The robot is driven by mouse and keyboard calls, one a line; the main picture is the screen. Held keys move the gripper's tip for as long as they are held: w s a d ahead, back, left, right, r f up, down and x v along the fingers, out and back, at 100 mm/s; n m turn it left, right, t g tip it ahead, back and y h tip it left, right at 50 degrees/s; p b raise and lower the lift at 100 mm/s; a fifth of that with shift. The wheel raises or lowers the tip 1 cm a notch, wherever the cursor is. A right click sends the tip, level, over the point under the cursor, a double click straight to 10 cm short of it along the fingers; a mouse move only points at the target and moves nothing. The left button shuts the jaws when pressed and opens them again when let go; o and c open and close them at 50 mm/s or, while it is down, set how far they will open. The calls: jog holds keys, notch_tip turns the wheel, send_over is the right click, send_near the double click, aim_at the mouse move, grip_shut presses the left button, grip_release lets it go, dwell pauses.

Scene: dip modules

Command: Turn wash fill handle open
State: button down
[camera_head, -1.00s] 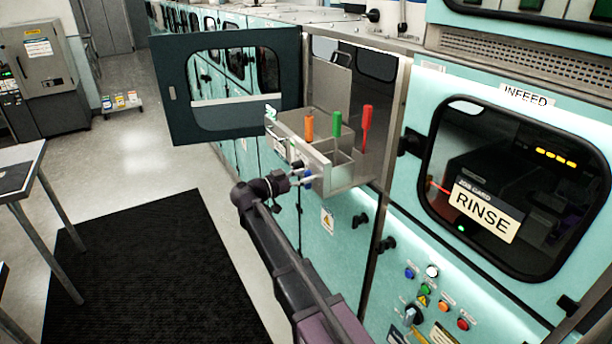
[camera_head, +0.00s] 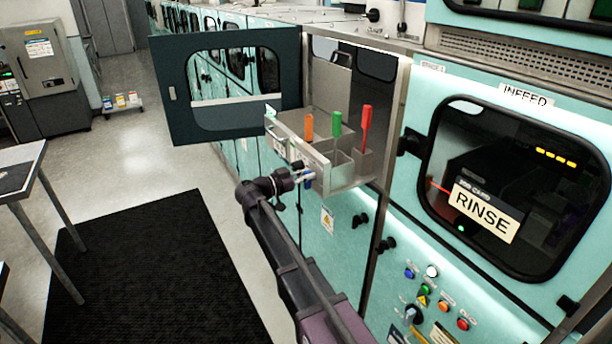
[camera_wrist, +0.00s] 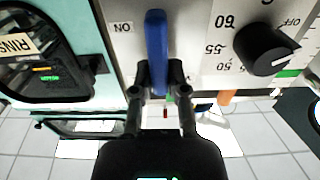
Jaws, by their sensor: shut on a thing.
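A blue lever handle (camera_wrist: 156,45) stands out from a pale panel in the wrist view, beside a label reading "NO" as seen there. My gripper (camera_wrist: 155,92) has its two fingers closed around the near end of the handle. In the head view my gripper (camera_head: 304,176) is at the front face of the open steel tray unit, with a bit of blue showing by its fingertips. The handle's base is partly hidden.
A black knob (camera_wrist: 265,48) with a numbered scale sits right of the handle in the wrist view. The steel tray (camera_head: 343,178) holds orange, green and red upright handles. An open dark door (camera_head: 184,118) stands behind. A black mat (camera_head: 150,270) lies on clear floor.

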jog(key=shift+n, duration=0.4)
jog(key=n, duration=0.4)
jog(key=shift+w+a+f, duration=0.1)
jog(key=shift+w+f, duration=0.05)
jog(key=shift+w, duration=0.15)
jog(key=shift+w+a+f+n+b, duration=0.15)
jog(key=shift+f+n+b, duration=0.2)
jog(key=shift+n, duration=1.8)
jog(key=shift+w+f+n+b, duration=0.1)
jog(key=shift+f+n+b, duration=0.25)
jog(key=shift+n, duration=1.85)
jog(key=shift+w+a+f+n+b, duration=0.15)
jog(key=shift+f+n+b, duration=0.15)
jog(key=shift+n, duration=1.85)
jog(key=c, duration=0.6)
grip_release()
jog(key=shift+d+r, duration=0.1)
jog(key=shift+c, duration=0.2)
